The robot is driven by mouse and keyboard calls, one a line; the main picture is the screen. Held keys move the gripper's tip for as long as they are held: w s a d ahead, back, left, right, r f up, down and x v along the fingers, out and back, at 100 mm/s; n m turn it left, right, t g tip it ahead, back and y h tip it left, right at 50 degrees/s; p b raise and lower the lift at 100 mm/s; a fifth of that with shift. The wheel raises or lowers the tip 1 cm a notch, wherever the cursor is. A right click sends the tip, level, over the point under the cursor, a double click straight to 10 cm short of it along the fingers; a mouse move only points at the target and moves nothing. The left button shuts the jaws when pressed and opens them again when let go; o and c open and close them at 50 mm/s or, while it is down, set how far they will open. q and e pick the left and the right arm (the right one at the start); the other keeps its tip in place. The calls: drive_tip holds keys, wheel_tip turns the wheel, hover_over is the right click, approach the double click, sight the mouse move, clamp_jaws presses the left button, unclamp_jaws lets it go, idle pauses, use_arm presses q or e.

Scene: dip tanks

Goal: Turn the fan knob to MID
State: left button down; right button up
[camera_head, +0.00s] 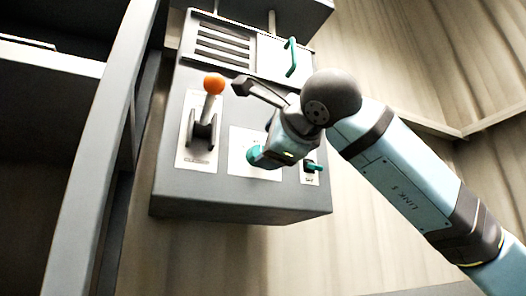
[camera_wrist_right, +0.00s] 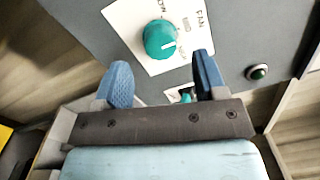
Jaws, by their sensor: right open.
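The teal fan knob (camera_wrist_right: 158,36) sits on a white plate (camera_wrist_right: 128,22) lettered FAN and MID in the right wrist view. A white mark on the knob points toward the right side of the picture, below the MID lettering. My right gripper (camera_wrist_right: 163,72) has its two blue fingers spread apart. The knob lies just beyond the fingertips, and nothing is between them at the knob. My left gripper is not in view.
The grey control box (camera_head: 240,198) also carries a lever with an orange ball (camera_head: 214,84), a teal switch (camera_head: 313,167), and a panel with a green handle (camera_head: 291,57). A grey post (camera_head: 100,150) stands left.

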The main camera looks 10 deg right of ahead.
drive_tip(key=v, duration=0.9)
drive_tip(key=shift+s, duration=0.25)
